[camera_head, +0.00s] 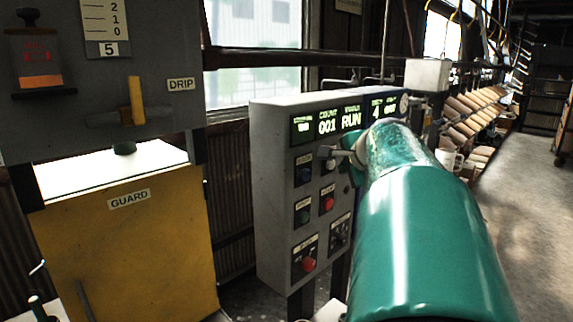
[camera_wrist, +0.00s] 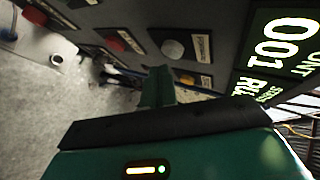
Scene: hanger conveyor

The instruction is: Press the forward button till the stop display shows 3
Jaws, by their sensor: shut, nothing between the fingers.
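The grey control panel (camera_head: 272,190) stands in the middle of the head view. Its lit display strip (camera_head: 350,118) reads 001, RUN and a 4 further right; the small labels are hard to read. Below are a blue button (camera_head: 305,174), a pale button (camera_head: 328,165), a dark green button (camera_head: 303,215) and a red button (camera_head: 327,203). My gripper (camera_wrist: 158,72) is shut and empty, its tip close to the pale button (camera_wrist: 172,48) in the wrist view. I cannot tell whether they touch. My arm hides the gripper partly in the head view.
A red stop-like button (camera_head: 308,264) and a dark knob (camera_head: 340,232) sit low on the panel. A yellow guard (camera_head: 130,245) stands at left under a grey machine. Hanging rows of tan pieces (camera_head: 470,115) run along the right. Floor at right is clear.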

